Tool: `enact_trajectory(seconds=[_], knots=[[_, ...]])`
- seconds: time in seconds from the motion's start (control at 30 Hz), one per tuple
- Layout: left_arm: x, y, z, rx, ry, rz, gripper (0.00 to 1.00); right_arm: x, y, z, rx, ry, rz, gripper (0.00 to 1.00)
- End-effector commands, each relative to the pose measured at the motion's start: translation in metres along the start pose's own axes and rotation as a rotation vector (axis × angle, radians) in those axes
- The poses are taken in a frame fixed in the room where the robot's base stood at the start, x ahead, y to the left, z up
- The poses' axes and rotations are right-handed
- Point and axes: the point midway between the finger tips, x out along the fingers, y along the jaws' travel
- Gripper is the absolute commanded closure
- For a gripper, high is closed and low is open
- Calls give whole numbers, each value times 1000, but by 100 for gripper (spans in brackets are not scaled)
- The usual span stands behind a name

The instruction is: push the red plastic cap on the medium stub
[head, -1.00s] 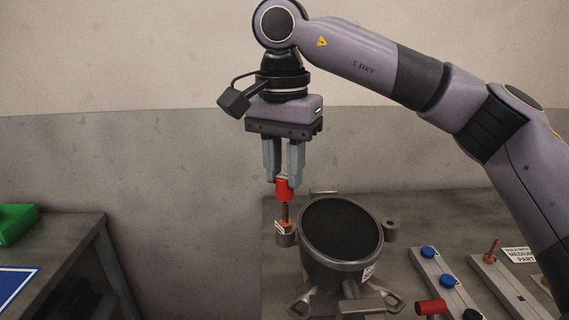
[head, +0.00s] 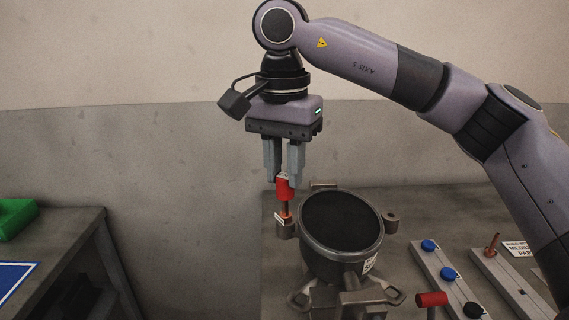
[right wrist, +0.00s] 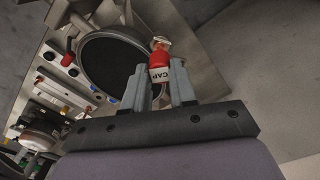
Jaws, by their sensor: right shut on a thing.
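The red plastic cap (head: 283,190), with a white label, is held upright between the fingertips of my right gripper (head: 284,178). In the right wrist view the cap (right wrist: 159,59) shows its "CAP" label between the fingers (right wrist: 160,82). Right below it is a copper stub (head: 287,208) standing on the left lug of a dark round compressor (head: 304,255). The cap's lower end meets the stub's top; I cannot tell how far over it the cap sits. A small tag is at the stub's foot. My left gripper is not in view.
To the right lie a rail with blue caps (head: 432,262) and another rail with a copper stub (head: 487,262). A red-ended fitting (head: 432,299) stands in front of them. A side table (head: 75,235) with a green bin (head: 14,217) is at left.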

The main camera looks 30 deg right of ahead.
Motion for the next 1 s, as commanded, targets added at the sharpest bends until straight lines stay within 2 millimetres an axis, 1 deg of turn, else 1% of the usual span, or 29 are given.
enact_trajectory(seconds=[0.47,0.5,0.53,0.57,0.87,0.97,1.0], knots=[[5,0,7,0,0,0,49,13,0,0,0,0,0,100],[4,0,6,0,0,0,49,11,0,0,0,0,-1,61],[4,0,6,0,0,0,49,11,0,0,0,0,-1,52],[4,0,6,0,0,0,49,11,0,0,0,0,-1,44],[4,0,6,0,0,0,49,10,0,0,0,0,-1,44],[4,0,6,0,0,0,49,1,0,0,1,1,-3,44],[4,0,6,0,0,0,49,-5,0,0,1,1,-4,44]])
